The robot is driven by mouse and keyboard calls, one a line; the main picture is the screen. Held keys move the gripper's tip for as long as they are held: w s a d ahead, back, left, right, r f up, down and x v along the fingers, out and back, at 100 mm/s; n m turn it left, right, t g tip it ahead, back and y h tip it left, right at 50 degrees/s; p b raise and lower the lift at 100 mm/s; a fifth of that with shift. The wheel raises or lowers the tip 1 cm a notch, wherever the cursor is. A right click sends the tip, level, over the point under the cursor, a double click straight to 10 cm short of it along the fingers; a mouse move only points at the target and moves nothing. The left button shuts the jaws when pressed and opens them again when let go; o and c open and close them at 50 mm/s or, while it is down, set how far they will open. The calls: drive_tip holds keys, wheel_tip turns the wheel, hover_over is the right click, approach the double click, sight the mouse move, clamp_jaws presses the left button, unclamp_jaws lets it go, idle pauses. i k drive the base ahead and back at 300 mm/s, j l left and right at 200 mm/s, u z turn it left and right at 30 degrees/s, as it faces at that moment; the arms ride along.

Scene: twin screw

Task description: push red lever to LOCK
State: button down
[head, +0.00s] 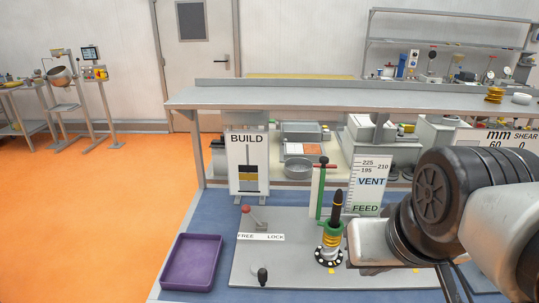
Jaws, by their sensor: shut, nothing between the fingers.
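The red lever has a round red knob (246,209) on a thin stem and stands on the grey base plate (300,275). It leans left, toward the FREE end of the white label strip (261,237); LOCK is printed at the strip's right end. My gripper (356,250) comes in from the right, over the right part of the plate and well apart from the lever. It is shut and empty; its fingertips are hard to make out.
A screw post with gold rings (331,240) stands between lever and gripper, before a green post with a red handle (321,180). A black knob (262,274) stands in front of the lever. A purple tray (191,262) lies left. BUILD (247,160) and VENT/FEED (370,180) signs stand behind.

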sight(246, 209)
drive_tip(key=i+j, duration=0.1)
drive_tip(key=j, duration=0.85)
drive_tip(key=i+j, duration=0.15)
drive_tip(key=j, duration=0.35)
